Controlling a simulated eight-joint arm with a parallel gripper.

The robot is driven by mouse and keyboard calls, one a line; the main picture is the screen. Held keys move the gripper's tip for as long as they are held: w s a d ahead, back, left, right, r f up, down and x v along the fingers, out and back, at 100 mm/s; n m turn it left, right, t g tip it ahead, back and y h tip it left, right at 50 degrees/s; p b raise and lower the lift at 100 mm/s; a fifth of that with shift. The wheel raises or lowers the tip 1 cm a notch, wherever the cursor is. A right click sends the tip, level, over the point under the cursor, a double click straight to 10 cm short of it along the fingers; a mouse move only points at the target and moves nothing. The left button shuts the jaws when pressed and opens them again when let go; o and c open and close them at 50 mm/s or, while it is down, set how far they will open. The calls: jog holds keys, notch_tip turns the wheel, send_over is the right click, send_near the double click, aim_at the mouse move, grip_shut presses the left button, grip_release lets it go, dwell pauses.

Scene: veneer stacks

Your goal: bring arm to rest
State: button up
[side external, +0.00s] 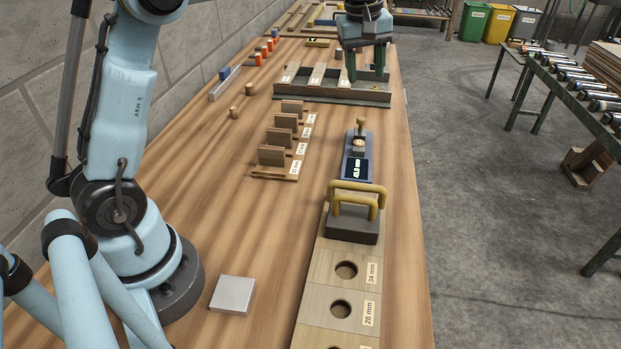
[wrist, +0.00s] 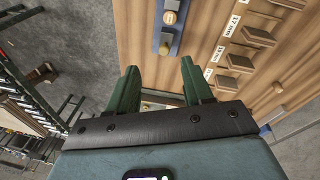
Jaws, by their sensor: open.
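My gripper (side external: 366,74) is at the far end of the bench, over a long grey-green tray (side external: 335,97) with labelled wooden strips across it. Its two green fingers point down and stand apart, with nothing seen between them in the side view. In the wrist view the open fingers (wrist: 158,72) frame bare bench and part of a pale item below. I cannot tell whether the fingertips touch the tray.
A blue gauge (side external: 357,168) with a lit display stands mid-bench. Nearer are a dark block with yellow handles (side external: 352,236), a board with round holes (side external: 320,268) and a silver plate (side external: 232,294). Upright wooden pieces (side external: 280,138) stand left of the gauge. Bare bench lies between.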

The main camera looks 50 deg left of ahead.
jog(key=s+d+m+t, duration=0.1)
jog(key=s+d+m, duration=0.15)
jog(key=s, duration=0.35)
jog(key=s+d+m+t, duration=0.2)
jog(key=s+m, duration=0.2)
jog(key=s, duration=0.1)
jog(key=s+d+f+m+t, duration=0.2)
jog(key=s+f+m, duration=0.4)
jog(key=s, duration=0.4)
jog(key=shift+s+d+f, duration=0.3)
jog(key=shift+d, duration=0.1)
